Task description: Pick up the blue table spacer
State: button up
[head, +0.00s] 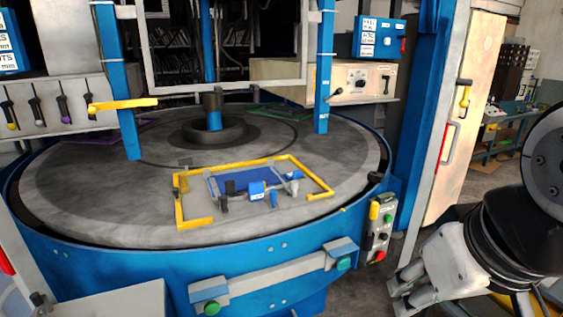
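A small blue block (257,190) with a pale front mark, which looks like the blue table spacer, lies on the round grey turntable (330,160) inside a yellow frame (325,186). Behind it is a flat dark-blue plate (232,183) with a grey edge; I cannot be sure which blue piece is the spacer. Small dark and grey parts sit close around the block. My gripper (405,288) is at the lower right, outside the turntable and well away from the block. Its fingertips are small and bunched in this view, so its opening is unclear.
A blue rim (150,255) runs around the turntable, with a button box (380,228) at its right front. Blue posts (324,70) rise above the table. A yellow handle (123,104) sticks out at left. A grey bar (270,280) crosses the front.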

aim_at(296, 175)
jog(key=i+l+u, duration=0.1)
jog(key=i, duration=0.4)
jog(key=i+l, duration=0.15)
jog(key=i, duration=0.3)
jog(key=i+l+u, duration=0.15)
jog(key=i, duration=0.35)
jog(key=u, duration=0.4)
